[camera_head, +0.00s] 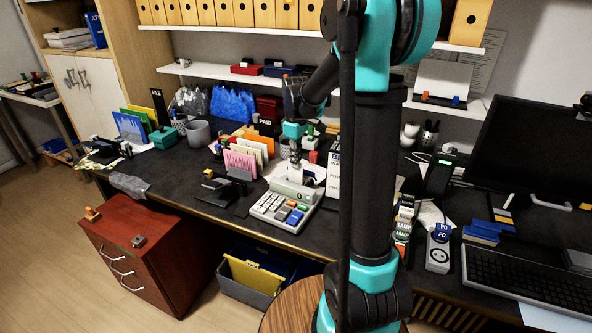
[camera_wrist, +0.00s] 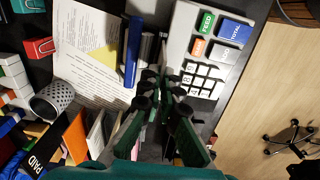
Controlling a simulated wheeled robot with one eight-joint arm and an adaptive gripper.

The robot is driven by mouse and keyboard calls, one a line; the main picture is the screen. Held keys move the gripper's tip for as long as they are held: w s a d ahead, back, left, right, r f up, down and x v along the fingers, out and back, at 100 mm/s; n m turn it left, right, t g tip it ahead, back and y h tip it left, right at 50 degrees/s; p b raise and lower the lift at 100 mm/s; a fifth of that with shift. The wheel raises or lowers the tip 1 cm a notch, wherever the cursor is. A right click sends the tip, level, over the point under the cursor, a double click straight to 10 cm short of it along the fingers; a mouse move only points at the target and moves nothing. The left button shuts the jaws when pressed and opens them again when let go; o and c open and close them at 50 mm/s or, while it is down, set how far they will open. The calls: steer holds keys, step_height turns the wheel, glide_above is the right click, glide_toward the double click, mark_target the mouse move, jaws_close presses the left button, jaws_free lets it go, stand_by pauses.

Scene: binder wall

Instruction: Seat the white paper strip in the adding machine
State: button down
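The adding machine (camera_head: 284,207) stands on the dark desk near its front edge, a pale body with white, grey, green, orange and blue keys. In the wrist view its keypad (camera_wrist: 205,62) lies upper right of my fingers. My gripper (camera_head: 294,158) points down over the rear part of the machine. In the wrist view the dark fingers of my gripper (camera_wrist: 164,84) converge close together in front of the machine's rear part, and the gap between their tips is not clear. I cannot surely pick out the white paper strip; whatever is between the fingertips is hidden.
Colored paper folders (camera_head: 246,155) stand left of the machine. A black stand (camera_head: 223,188) is close at its left. A monitor (camera_head: 535,150) and keyboard (camera_head: 530,280) fill the right.

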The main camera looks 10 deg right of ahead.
mark_target(296, 183)
steer(key=shift+f, duration=1.95)
steer(key=c, duration=1.7)
jaws_free()
steer(key=shift+f, duration=0.1)
step_height(296, 183, up, 12)
steer(key=shift+s, duration=0.1)
steer(key=s+d+f+m+t, duration=0.1)
steer(key=s+f+m, duration=0.2)
steer(key=s+f, duration=0.2)
steer(key=s+d+f+m+t, duration=0.1)
steer(key=s+f+m, duration=0.2)
steer(key=s, duration=0.8)
steer(key=s+d+f+m+t, duration=0.1)
steer(key=s+f+m+t, duration=0.1)
steer(key=s+f+m, duration=0.2)
steer(key=shift+s+d+f, duration=0.2)
steer(key=shift+s+f, duration=0.6)
steer(key=shift+s, duration=0.15)
steer(key=shift+s+d+f, duration=0.2)
steer(key=shift+s+f, duration=0.55)
steer(key=shift+s, duration=0.2)
